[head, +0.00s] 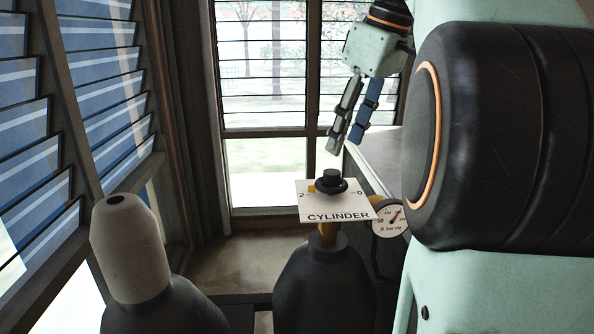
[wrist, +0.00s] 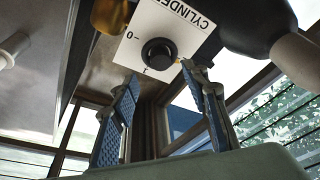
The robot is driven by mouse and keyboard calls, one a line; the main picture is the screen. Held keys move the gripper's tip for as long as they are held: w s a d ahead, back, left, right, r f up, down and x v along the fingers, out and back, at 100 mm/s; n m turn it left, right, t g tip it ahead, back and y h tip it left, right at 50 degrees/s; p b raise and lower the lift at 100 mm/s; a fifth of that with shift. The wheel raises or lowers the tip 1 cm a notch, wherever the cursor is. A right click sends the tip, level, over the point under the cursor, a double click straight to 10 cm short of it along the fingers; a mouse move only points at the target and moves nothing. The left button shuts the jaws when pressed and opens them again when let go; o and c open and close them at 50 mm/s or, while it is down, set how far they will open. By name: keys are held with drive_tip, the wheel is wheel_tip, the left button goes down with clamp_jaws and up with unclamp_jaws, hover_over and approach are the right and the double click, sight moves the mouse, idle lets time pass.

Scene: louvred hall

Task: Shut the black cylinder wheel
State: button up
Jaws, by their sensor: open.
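The black cylinder wheel (head: 331,181) is a small round knob on a white plate (head: 345,210) marked CYLINDER, above a dark cylinder (head: 324,287). The plate shows a 2 on the left and a 0 on the right. My gripper (head: 345,144) is open and empty, above and slightly right of the wheel, apart from it. In the wrist view the wheel (wrist: 158,53) shows beyond the gap between my open fingertips (wrist: 160,74), with a 0 and a 1 on the plate. I cannot tell which mark the wheel is set to.
A second cylinder with a pale cap (head: 127,250) stands at the front left. A grey cabinet (head: 378,163) is behind right. Louvred windows (head: 265,75) line the back and left.

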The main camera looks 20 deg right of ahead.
sight(333, 172)
drive_tip(key=x, duration=0.7)
drive_tip(key=shift+f, duration=0.15)
drive_tip(key=shift+b+x, duration=0.65)
drive_tip(key=shift+x, duration=0.4)
drive_tip(key=shift+c, duration=0.3)
clamp_jaws()
